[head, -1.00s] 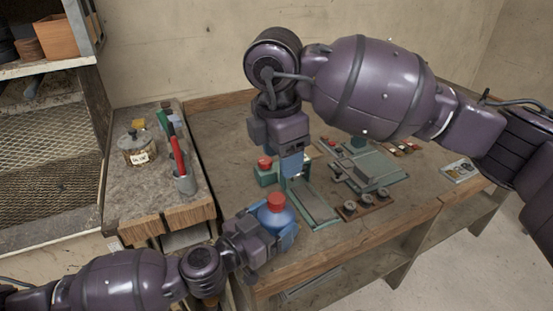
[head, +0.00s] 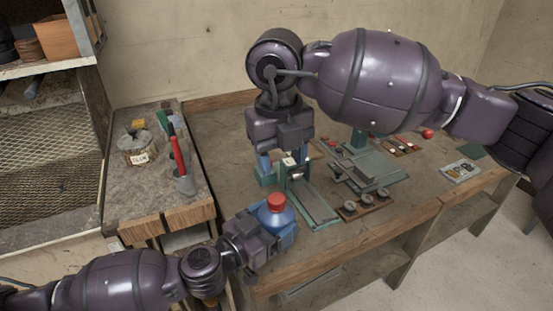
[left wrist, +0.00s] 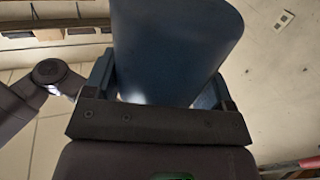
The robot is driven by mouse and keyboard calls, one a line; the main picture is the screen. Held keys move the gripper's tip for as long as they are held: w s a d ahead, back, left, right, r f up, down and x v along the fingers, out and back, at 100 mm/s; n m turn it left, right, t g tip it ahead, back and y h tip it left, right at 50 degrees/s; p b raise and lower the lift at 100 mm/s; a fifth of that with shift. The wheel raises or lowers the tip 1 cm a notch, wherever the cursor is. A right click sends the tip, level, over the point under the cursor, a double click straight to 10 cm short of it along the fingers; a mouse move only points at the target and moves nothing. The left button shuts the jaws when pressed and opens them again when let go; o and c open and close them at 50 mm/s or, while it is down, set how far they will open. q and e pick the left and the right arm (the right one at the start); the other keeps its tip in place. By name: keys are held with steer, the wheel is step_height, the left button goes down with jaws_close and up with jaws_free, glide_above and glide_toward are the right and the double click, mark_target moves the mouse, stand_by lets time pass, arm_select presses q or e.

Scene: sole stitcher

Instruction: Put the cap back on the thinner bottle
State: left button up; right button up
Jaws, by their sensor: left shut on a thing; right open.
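A blue bottle (head: 274,221) with a red cap (head: 276,200) on top stands upright in my left gripper (head: 280,236), at the bench's front left. In the left wrist view the blue bottle body (left wrist: 175,50) fills the space between the fingers (left wrist: 158,95); its top is out of sight there. My right gripper (head: 286,160) is open, pointing down over the green fixture behind the bottle, its fingers apart. It is clear of the bottle. I cannot tell which bottle is the thinner one.
A green fixture with a grey plate (head: 318,205) lies right of the bottle. Another green machine (head: 383,180) and a brown tray of round parts (head: 364,205) are farther right. A jar (head: 138,148) and a red-handled tool (head: 179,160) stand on the left side bench.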

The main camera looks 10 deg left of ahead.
mark_target(277, 198)
steer(key=n, duration=0.7)
steer(key=shift+s+a+f, duration=0.15)
steer(key=shift+s+f, duration=0.05)
steer(key=shift+s, duration=0.05)
steer(key=n, duration=0.4)
steer(key=shift+a+g+y, duration=0.15)
steer(key=shift+g+y, duration=0.15)
steer(key=n, duration=0.3)
steer(key=shift+s, duration=0.1)
steer(key=shift+f, duration=4.05)
